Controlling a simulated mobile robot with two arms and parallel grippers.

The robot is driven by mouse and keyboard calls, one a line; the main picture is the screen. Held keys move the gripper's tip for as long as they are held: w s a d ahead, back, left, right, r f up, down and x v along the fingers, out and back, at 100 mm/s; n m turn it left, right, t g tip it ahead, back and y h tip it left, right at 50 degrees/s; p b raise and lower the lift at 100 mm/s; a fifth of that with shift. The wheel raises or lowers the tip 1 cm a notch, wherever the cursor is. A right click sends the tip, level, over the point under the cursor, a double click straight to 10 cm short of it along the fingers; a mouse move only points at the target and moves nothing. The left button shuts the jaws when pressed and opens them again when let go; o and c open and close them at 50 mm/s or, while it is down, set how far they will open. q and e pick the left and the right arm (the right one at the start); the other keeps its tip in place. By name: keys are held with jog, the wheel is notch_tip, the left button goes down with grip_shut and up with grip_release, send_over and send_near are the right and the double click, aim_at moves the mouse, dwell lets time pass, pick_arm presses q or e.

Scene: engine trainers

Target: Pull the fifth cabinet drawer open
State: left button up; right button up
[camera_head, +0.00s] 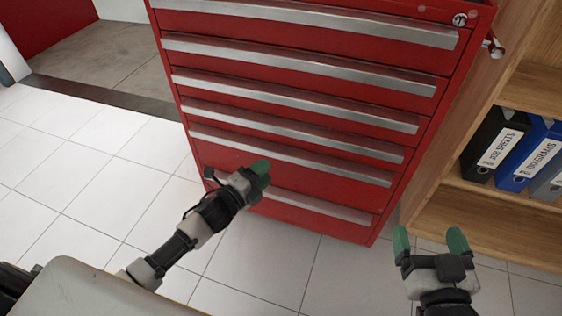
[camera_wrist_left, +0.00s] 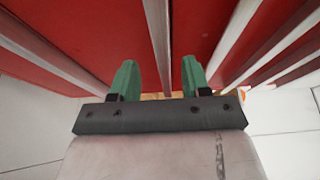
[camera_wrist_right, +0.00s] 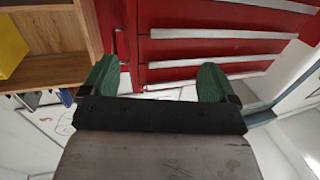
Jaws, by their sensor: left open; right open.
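The red cabinet (camera_head: 300,78) has several drawers with long silver handles, and all look closed. The fifth drawer's handle (camera_head: 335,168) is second from the bottom. My left gripper (camera_head: 261,174) is open at the cabinet front, covering part of the area around this handle. In the left wrist view, a silver handle, apparently the fifth (camera_wrist_left: 158,40), runs between the open fingers (camera_wrist_left: 155,82); I cannot tell if they touch it. My right gripper (camera_head: 430,242) is open and empty, low to the right of the cabinet; in the right wrist view its fingers (camera_wrist_right: 157,85) frame nothing close.
A wooden shelf (camera_head: 480,215) with black (camera_head: 492,145) and blue (camera_head: 530,152) binders stands right of the cabinet. A key lock (camera_head: 459,19) is at the cabinet's top right. The white tiled floor (camera_head: 90,165) to the left is clear.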

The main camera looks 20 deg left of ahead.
aim_at(281, 158)
pick_arm(q)
jog(key=b+x, duration=0.1)
jog(key=x, duration=0.4)
jog(key=shift+w+d+f, duration=0.1)
jog(key=shift+w, duration=0.2)
jog(key=shift+w+d, duration=0.25)
jog(key=shift+w, duration=0.25)
pick_arm(e)
jog(key=shift+s+a+r+t+y, duration=0.15)
jog(key=shift+r+t+y, duration=0.25)
jog(key=shift+r+t, duration=0.7)
jog(key=shift+s+a+r+t+y, duration=0.1)
jog(key=shift+a+r+t+y, duration=0.25)
jog(key=shift+r+t, duration=0.75)
jog(key=shift+d+r, duration=0.1)
jog(key=shift+r, duration=0.1)
pick_arm(q)
grip_shut()
